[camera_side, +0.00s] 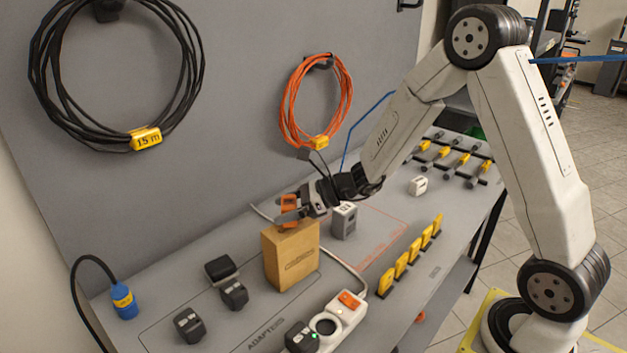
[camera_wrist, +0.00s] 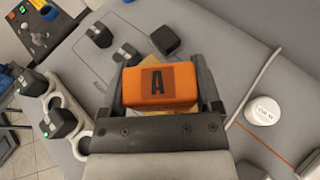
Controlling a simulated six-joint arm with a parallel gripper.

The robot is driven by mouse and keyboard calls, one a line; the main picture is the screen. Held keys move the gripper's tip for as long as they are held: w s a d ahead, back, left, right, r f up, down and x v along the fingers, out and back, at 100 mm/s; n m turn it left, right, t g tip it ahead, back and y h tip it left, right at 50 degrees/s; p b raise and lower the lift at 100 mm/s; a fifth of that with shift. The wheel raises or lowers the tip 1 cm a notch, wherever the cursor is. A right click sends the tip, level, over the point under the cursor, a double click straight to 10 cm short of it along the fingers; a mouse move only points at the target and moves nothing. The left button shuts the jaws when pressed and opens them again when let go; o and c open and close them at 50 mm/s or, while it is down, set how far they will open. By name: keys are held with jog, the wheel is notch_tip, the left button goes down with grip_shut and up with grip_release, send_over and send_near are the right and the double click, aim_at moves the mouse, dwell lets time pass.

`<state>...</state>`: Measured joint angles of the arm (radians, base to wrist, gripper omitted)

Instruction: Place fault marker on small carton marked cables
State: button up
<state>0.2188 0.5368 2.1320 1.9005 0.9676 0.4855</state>
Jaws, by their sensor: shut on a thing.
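My gripper (camera_side: 289,212) is shut on an orange block with a black letter A, the fault marker (camera_wrist: 160,84). The block sits between the two fingers in the wrist view and shows as an orange patch (camera_side: 289,201) in the side view. A small tan carton (camera_side: 291,258) stands upright on the bench directly below my gripper. Its front print is too small to read. The marker is at the carton's top; I cannot tell whether they touch. In the wrist view the carton is mostly hidden behind the marker and gripper.
Several black adapters (camera_side: 188,325) lie front left. A white power strip (camera_side: 340,314) with a cable runs in front of the carton. A grey box (camera_side: 343,221) stands close behind right. Yellow tags (camera_side: 411,257) stand in a row at right. Cable coils hang on the wall panel.

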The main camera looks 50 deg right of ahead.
jog(key=shift+f, duration=0.6)
jog(key=shift+f, duration=0.15)
jog(key=o, duration=1)
jog(key=shift+o, duration=0.2)
jog(key=shift+d+r, duration=0.1)
jog(key=shift+r, duration=0.1)
jog(key=v, duration=1.1)
jog(key=shift+s+d, duration=0.3)
jog(key=shift+s, duration=0.05)
